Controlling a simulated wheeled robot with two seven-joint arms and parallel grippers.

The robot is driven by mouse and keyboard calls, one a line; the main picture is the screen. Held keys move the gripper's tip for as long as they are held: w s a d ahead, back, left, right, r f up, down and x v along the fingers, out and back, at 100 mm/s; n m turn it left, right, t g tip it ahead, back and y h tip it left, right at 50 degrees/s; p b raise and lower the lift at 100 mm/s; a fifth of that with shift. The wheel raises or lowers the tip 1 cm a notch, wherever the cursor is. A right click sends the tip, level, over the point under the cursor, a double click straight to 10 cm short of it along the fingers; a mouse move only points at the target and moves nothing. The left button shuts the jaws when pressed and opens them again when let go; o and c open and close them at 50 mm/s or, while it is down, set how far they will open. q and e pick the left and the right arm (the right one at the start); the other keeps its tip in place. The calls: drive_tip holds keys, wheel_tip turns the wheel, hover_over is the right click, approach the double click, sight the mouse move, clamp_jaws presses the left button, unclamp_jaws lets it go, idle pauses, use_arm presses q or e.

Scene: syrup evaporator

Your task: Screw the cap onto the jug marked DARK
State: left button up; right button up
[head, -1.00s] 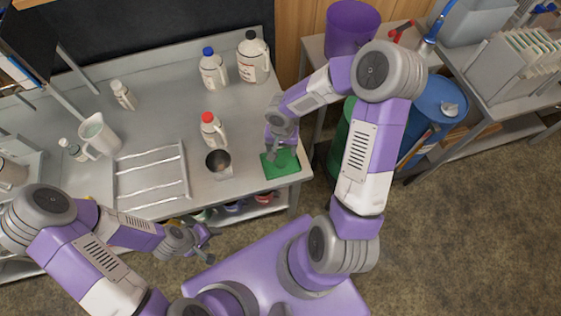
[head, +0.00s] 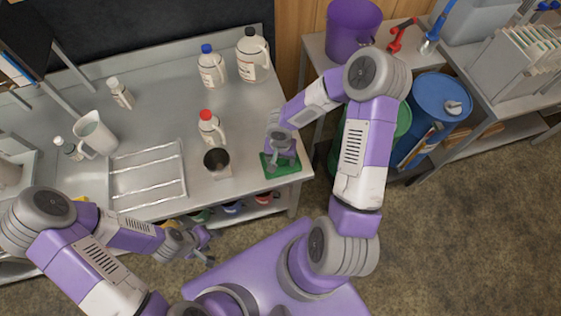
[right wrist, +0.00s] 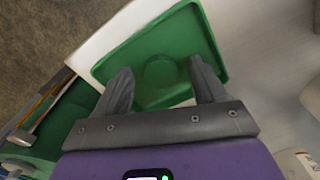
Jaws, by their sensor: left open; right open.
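A green tray (head: 268,170) lies at the front right corner of the bench; it fills much of the right wrist view (right wrist: 206,40). A round green shape (right wrist: 160,70), seemingly a cap, is in its middle. My right gripper (head: 282,162) is over the tray, open, its fingers (right wrist: 161,74) on either side of the round shape in the picture; contact cannot be told. Jugs with a red cap (head: 209,127), a blue cap (head: 211,70) and a dark top (head: 252,58) stand upright; I cannot read DARK on any. My left gripper (head: 210,247) is open and empty before the bench.
A dark cup (head: 217,162) stands left of the green tray. A wire rack (head: 148,175), a white pitcher (head: 95,134) and a small bottle (head: 120,93) are further left. A purple bucket (head: 350,30) and a blue drum (head: 441,100) stand right.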

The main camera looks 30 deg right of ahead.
sight(280, 161)
idle(0.3)
drive_tip(key=c, duration=1.1)
wheel_tip(280, 161, up, 10)
drive_tip(key=p, duration=0.3)
